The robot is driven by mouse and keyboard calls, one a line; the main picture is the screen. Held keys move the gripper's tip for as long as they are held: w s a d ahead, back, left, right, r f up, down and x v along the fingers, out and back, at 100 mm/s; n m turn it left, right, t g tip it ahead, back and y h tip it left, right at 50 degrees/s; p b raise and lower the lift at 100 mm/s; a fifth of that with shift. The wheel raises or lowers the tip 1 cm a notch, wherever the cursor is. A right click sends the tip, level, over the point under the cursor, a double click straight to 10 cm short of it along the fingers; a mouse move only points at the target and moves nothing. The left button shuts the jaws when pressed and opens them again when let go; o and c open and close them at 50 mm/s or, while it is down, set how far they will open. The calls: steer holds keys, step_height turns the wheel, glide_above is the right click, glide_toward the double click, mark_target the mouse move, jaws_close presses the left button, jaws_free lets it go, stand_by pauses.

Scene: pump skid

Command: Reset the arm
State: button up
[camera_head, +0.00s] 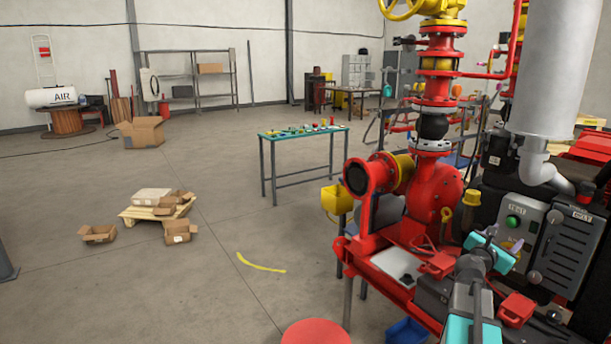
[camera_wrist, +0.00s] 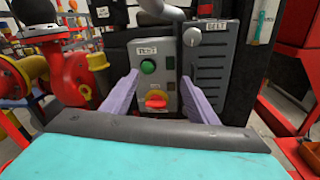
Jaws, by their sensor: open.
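My gripper (camera_wrist: 160,77) is open and empty, its two pale purple fingers spread in front of a grey control box (camera_wrist: 170,82) labelled TEST. The box has a green button (camera_wrist: 148,66) and a red knob (camera_wrist: 156,99) on a yellow base below it. Both controls show between the fingers; I cannot tell how far the fingertips are from the panel. In the head view my arm, with turquoise covers, reaches in from the lower right toward the same grey box (camera_head: 522,216). The gripper partly hides the lower panel there.
A red pump (camera_head: 432,180) and upright piping stand left of the box. A dark louvred panel (camera_head: 566,240) with a knob adjoins it on the right. A yellow bin (camera_head: 337,199) hangs at the skid's left. Open floor lies left, with cartons on a pallet (camera_head: 158,212) and a green-topped table (camera_head: 303,133).

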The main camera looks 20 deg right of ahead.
steer(key=w+a+f+n+t+y, duration=0.1)
steer(key=w+a+f+y, duration=0.3)
steer(key=a+f, duration=0.9)
steer(key=w+a+f+n+y, duration=0.1)
steer(key=w+a+f+y, duration=0.1)
steer(key=w+a+f, duration=1.05)
steer(key=s+a+f+m+g+y, duration=0.1)
steer(key=s+a+f, duration=0.35)
steer(key=f, duration=0.35)
steer(key=s+a+f+m+g+y, duration=0.1)
steer(key=s+a+f, duration=0.2)
steer(key=s+f, duration=0.3)
steer(key=s+a+f+m+g+y, duration=0.3)
steer(key=s+a+f+m+g, duration=0.25)
steer(key=s+a+f, duration=1.2)
steer(key=s+a+f+m+g+y, duration=0.2)
steer(key=s+a+m+g, duration=0.1)
steer(key=s+a+m, duration=0.2)
steer(key=s+a+f+m+g+y, duration=0.2)
steer(key=s+a+m, duration=0.4)
steer(key=s+m, duration=0.3)
steer(key=s+g+y, duration=0.1)
steer(key=s, duration=0.2)
steer(key=shift+s+a, duration=0.15)
steer(key=shift+s, duration=0.2)
